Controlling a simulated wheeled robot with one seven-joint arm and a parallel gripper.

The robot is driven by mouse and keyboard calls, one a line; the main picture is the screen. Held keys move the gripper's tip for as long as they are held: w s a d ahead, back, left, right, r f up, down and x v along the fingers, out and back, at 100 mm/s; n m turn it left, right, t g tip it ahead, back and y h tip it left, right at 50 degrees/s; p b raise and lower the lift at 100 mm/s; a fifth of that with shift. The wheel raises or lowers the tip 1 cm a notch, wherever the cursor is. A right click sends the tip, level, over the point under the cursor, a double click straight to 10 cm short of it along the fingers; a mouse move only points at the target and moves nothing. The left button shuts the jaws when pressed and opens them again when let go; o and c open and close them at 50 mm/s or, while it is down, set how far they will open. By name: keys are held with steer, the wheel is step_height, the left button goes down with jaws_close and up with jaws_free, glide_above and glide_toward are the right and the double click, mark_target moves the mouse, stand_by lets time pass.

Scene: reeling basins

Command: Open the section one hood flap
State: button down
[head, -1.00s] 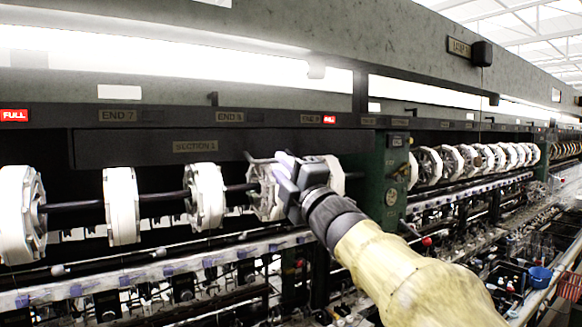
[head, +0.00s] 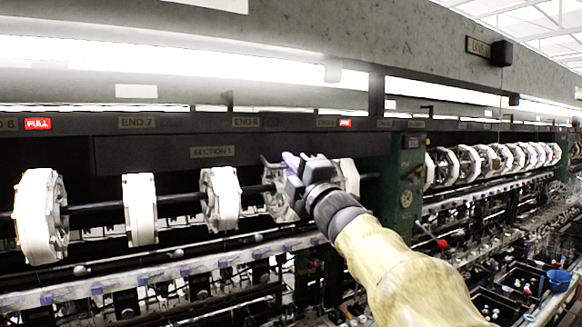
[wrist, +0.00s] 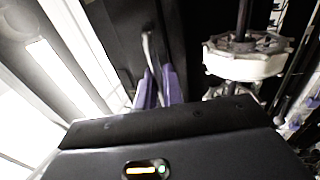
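The section one hood flap (head: 150,154) is a long dark panel with a "SECTION 1" plate (head: 212,152), hanging below the row of end labels. It looks closed. My gripper (head: 287,168) is at the right part of the flap, in front of the reel shaft. In the wrist view, its two purple-grey fingers (wrist: 157,88) stand close together at the end of a thin grey bar handle (wrist: 147,48) on the dark panel. The bar's near end runs in between the fingers. Whether they press on it does not show clearly.
White reels (head: 140,208) on a shaft sit just below the flap, one close beside my gripper (wrist: 245,60). A green gearbox post (head: 405,180) stands to the right. A long lamp (head: 180,58) runs above. A blue bowl (head: 558,280) lies far right.

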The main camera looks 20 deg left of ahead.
steer(key=shift+s+d+r, duration=0.6)
steer(key=shift+d+r, duration=0.1)
steer(key=shift+s+d+r, duration=0.2)
steer(key=shift+d+r, duration=0.05)
steer(key=shift+r, duration=0.2)
steer(key=shift+s+d+r, duration=0.2)
steer(key=shift+d+r, duration=0.05)
steer(key=shift+r, duration=0.25)
steer(key=shift+s+d+r+p, duration=0.15)
steer(key=shift+r+p, duration=0.25)
steer(key=shift+r, duration=0.1)
steer(key=shift+s+d+r+p, duration=0.1)
steer(key=shift+d+r+p, duration=0.05)
steer(key=shift+r+p, duration=0.25)
